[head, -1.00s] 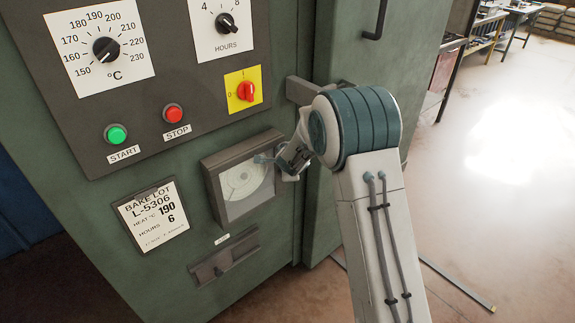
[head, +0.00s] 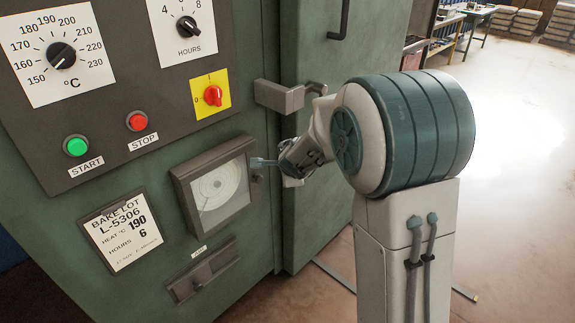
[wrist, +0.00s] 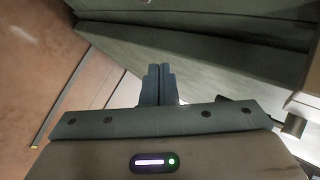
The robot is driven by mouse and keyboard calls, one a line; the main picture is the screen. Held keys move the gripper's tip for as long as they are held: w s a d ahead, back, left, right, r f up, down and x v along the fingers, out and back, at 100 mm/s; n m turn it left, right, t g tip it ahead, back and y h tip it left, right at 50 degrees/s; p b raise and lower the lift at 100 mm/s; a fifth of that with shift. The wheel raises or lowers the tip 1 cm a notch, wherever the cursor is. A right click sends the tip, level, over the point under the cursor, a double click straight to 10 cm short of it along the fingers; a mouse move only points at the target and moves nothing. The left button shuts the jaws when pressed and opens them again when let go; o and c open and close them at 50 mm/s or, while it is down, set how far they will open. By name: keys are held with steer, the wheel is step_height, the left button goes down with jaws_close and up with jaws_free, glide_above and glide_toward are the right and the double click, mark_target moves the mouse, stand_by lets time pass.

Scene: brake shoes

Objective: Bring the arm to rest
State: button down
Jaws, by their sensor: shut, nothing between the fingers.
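My gripper (head: 256,163) is seen small in the head view, in front of the green oven cabinet, by the right edge of the round chart recorder (head: 215,190). My large arm joint hides part of the area behind it. In the wrist view my gripper (wrist: 158,72) has its two dark fingers side by side and shut, with nothing between them. Whether the fingertips touch the recorder I cannot tell.
The panel has a temperature dial (head: 62,56), an hours dial (head: 187,27), a green start button (head: 76,145), a red stop button (head: 137,121) and a red switch (head: 212,95). A latch (head: 285,96) sticks out above my gripper. Open floor (head: 510,130) lies to the right.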

steer(key=s+d+r+m+h+p, duration=0.15)
steer(key=s+d+r+m, duration=0.3)
steer(key=m, duration=0.55)
steer(key=s+d+r+m+g+h, duration=0.1)
steer(key=s+d+r+m+h, duration=0.25)
steer(key=m, duration=0.65)
steer(key=s+d+r+m, duration=0.35)
steer(key=d+m, duration=0.25)
steer(key=m, duration=0.4)
steer(key=s+a+f+m+g+y+p, duration=0.1)
steer(key=s+a+m+g+y, duration=0.1)
steer(key=s+m, duration=0.8)
steer(key=s+a+f+m+g+y, duration=0.2)
steer(key=s+a+m+g, duration=0.1)
steer(key=s+m, duration=0.8)
steer(key=m, duration=0.4)
steer(key=shift+g+p, duration=0.3)
steer(key=shift+p, duration=0.05)
steer(key=shift+a+f, duration=0.1)
